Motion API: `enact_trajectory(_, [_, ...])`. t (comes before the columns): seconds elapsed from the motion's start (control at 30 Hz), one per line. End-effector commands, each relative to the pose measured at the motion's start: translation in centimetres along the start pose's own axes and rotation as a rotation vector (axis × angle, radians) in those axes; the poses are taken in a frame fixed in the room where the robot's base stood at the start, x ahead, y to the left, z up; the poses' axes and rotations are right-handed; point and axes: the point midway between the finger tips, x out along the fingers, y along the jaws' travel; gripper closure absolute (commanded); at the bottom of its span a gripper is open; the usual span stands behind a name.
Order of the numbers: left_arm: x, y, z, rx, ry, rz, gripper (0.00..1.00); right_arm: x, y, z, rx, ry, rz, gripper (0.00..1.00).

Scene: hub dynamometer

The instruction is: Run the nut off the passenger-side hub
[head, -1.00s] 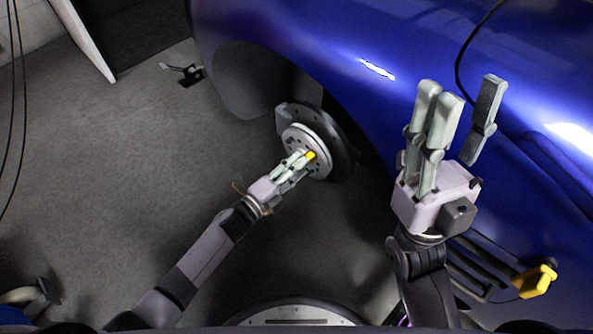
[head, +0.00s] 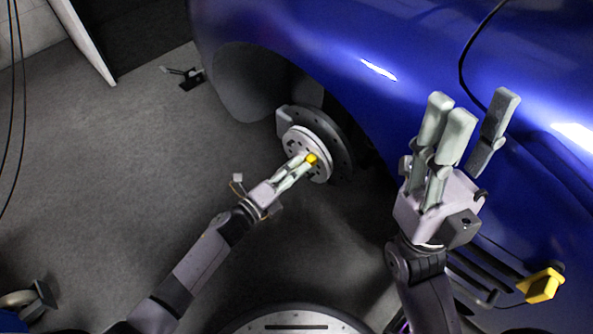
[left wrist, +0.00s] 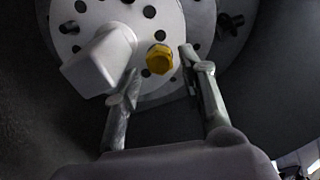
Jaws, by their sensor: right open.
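The yellow hex nut (head: 312,158) sits at the face of the pale round hub (head: 322,143) under the blue car's wheel arch. In the left wrist view the nut (left wrist: 158,58) shows between and just beyond my left fingertips, with a gap to the finger on each side. My left gripper (head: 303,166) is open at the hub, pointing at the nut. A pale block (left wrist: 100,60) beside the nut in that view cannot be identified for sure. My right gripper (head: 478,107) is open and empty, raised in front of the blue fender, well right of the hub.
The blue car body (head: 400,40) fills the upper right, with a dark cable (head: 463,62) hanging over it. A yellow object (head: 541,285) is at the lower right. A small dark stand (head: 190,80) is on the floor at upper left.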

Motion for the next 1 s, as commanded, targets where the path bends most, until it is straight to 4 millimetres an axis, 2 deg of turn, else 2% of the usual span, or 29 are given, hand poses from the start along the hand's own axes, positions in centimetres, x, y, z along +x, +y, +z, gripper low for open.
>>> enact_trajectory(0.27, [0.5, 0.1, 0.0, 0.000, 0.000, 0.000, 0.62, -0.2, 0.0, 0.1, 0.000, 0.000, 0.000, 0.60])
enact_trajectory(0.73, [3.2, 0.1, 0.0, -0.001, 0.000, 0.000, 0.62, -1.2, 0.0, 0.2, 0.000, -0.001, 0.000, 0.60])
enact_trajectory(1.0, [3.4, 0.1, 0.0, -0.001, 0.000, 0.000, 0.62, -1.2, 0.0, 0.2, 0.000, -0.001, 0.000, 0.60])
